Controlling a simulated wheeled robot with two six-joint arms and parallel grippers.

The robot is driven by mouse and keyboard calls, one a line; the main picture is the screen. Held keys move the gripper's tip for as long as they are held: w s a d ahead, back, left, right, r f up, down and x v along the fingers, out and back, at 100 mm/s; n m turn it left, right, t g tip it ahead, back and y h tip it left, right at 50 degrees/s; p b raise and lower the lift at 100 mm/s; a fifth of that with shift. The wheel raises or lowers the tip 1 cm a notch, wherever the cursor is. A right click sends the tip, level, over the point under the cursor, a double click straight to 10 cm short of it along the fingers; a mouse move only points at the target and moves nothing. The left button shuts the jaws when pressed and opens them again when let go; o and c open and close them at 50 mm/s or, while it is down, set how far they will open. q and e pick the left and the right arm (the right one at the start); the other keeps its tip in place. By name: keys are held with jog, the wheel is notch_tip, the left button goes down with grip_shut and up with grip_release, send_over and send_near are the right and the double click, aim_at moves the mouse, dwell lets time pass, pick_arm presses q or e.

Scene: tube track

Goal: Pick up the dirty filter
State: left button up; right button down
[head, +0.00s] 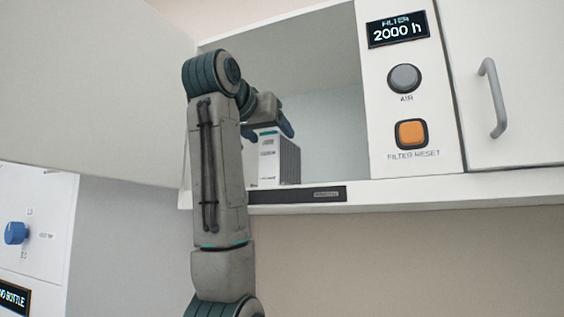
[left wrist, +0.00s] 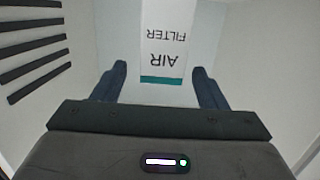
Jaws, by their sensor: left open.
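A white box labelled AIR FILTER, with a teal stripe and grey pleated side, is the filter (head: 277,165). It stands upright inside the open cabinet, near its front edge. Its label appears upside down in the left wrist view (left wrist: 167,45). My left gripper (head: 268,128) is open at the top of the filter. In the left wrist view, its two dark blue fingers (left wrist: 159,68) lie on either side of the labelled face, with a visible gap on the left and a smaller one on the right. My left arm hides part of the filter. My right gripper is not in view.
The cabinet door (head: 90,95) is swung open to the left. A panel on the right has a display (head: 398,30) reading FILTER 2000 h, an AIR knob (head: 404,78) and an orange FILTER RESET button (head: 411,133). Dark slots (left wrist: 35,45) line one cabinet wall. The cabinet interior right of the filter is clear.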

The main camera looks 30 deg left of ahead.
pick_arm(q)
jog(key=w+p, duration=0.1)
jog(key=w, duration=0.2)
jog(key=w+p, duration=0.1)
jog(key=shift+w+a+f+p, duration=0.1)
jog(key=shift+w+a+p, duration=0.15)
jog(key=shift+p, duration=0.1)
jog(key=shift+w+f, duration=0.1)
jog(key=shift+w, duration=0.2)
jog(key=shift+w+f, duration=0.15)
jog(key=shift+w, duration=0.05)
jog(key=shift+s, duration=0.15)
jog(key=c, duration=1)
jog(key=shift+c, duration=0.8)
